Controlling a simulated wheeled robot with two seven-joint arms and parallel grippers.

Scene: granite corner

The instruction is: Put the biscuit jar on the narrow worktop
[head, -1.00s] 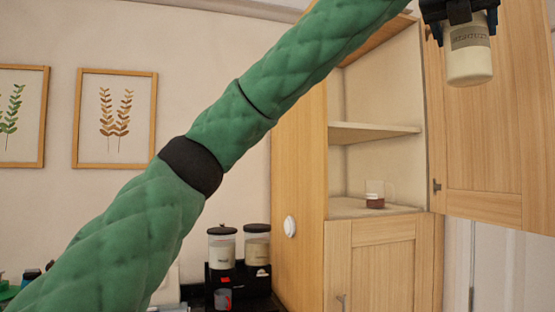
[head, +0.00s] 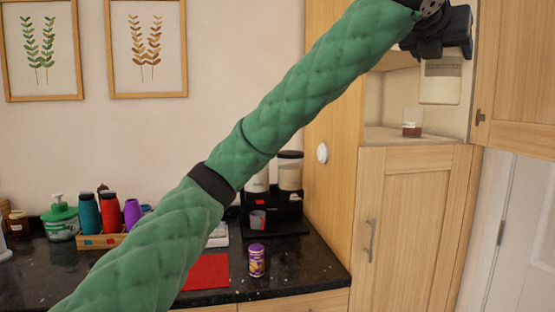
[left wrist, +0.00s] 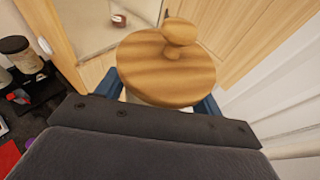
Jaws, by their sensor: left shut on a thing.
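My left gripper (head: 443,48) is shut on the biscuit jar (head: 441,86), a cream jar with a grey label band. The jar hangs upright in the air in front of the open tall cupboard. In the left wrist view its round wooden lid with a knob (left wrist: 165,68) shows between the blue fingers, and the lid hides most of the body. A dark speckled worktop (head: 320,268) runs along the wall, below and left of the jar. I cannot tell whether this is the narrow worktop. My right gripper is out of view.
The worktop holds a purple-and-yellow can (head: 256,260), a red mat (head: 206,272), a black coffee machine (head: 275,215), and a wooden tray (head: 98,241) of bottles. A glass cup (head: 412,122) stands on the cupboard shelf. The open cupboard door (head: 518,80) is right of the jar.

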